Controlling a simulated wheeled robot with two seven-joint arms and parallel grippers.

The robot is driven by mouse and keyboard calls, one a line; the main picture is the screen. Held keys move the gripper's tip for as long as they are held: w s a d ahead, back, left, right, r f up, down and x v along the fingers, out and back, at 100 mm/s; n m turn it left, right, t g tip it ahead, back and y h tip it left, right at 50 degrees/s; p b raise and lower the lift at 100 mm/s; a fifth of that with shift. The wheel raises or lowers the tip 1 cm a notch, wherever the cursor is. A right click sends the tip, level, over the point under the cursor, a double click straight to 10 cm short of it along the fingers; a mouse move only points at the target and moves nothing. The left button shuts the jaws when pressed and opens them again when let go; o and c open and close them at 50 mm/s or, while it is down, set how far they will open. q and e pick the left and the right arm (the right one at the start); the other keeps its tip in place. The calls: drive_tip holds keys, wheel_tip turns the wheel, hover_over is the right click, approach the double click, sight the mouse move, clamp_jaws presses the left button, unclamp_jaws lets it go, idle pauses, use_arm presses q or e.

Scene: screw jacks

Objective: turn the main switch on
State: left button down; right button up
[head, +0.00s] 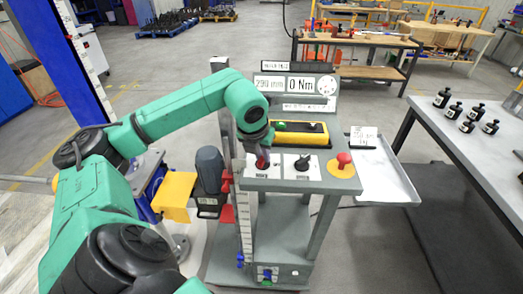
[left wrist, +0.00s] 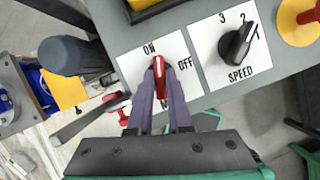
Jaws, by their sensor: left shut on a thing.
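The main switch is a red knob (left wrist: 161,80) on a white plate marked ON and OFF, on the grey console. In the left wrist view its white-marked end points up the picture, close to the word ON; OFF is to its right. My left gripper (left wrist: 160,92) has its two fingers on either side of the knob, shut on it. In the head view my left gripper (head: 262,158) reaches down to the plate from above, and the red of the switch (head: 262,163) shows only in part. My right gripper is not in view.
Right of the switch are a black SPEED knob (left wrist: 237,45) and a red mushroom button (head: 343,160) on a yellow base. A grey tray (head: 385,185) sits at the console's right.

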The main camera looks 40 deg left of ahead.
use_arm(q)
drive_tip(key=shift+w+r+n+y+p, duration=0.15)
drive_tip(key=shift+n+y+p, duration=0.4)
drive_tip(key=shift+n, duration=1.15)
drive_tip(key=shift+g, duration=0.3)
drive_tip(key=c, duration=0.8)
unclamp_jaws()
drive_tip(key=shift+d, duration=0.1)
drive_tip(key=shift+c, duration=0.2)
drive_tip(key=p+v, duration=0.3)
drive_tip(key=v, duration=1.1)
drive_tip(key=shift+d+r, duration=0.15)
drive_tip(key=shift+d, duration=0.05)
